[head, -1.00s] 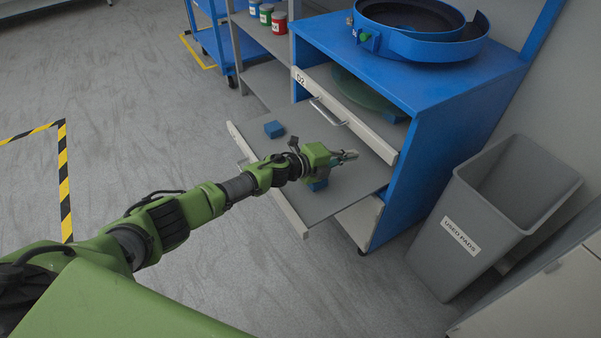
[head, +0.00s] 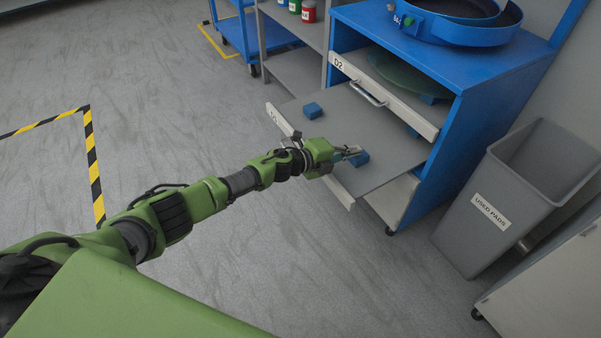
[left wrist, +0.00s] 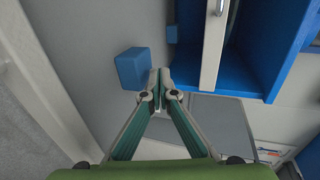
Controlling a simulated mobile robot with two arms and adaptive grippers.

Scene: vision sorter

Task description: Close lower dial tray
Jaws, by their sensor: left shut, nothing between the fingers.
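The lower tray (head: 385,176) is a grey sheet pulled out of the blue cabinet, with a pale front strip (head: 338,190) along its outer edge. My left gripper (head: 354,152) reaches over the lower tray's front strip, fingertips close to the near block; contact cannot be told. In the left wrist view the fingers (left wrist: 160,78) are together and empty, beside a blue block (left wrist: 132,69). My right gripper is out of view.
A grey bin (head: 515,195) marked USED PADS stands right of the blue cabinet (head: 470,110). A grey shelf with small cans (head: 308,11) and a blue cart (head: 240,42) stand behind. Floor at left is clear, with striped tape (head: 93,165).

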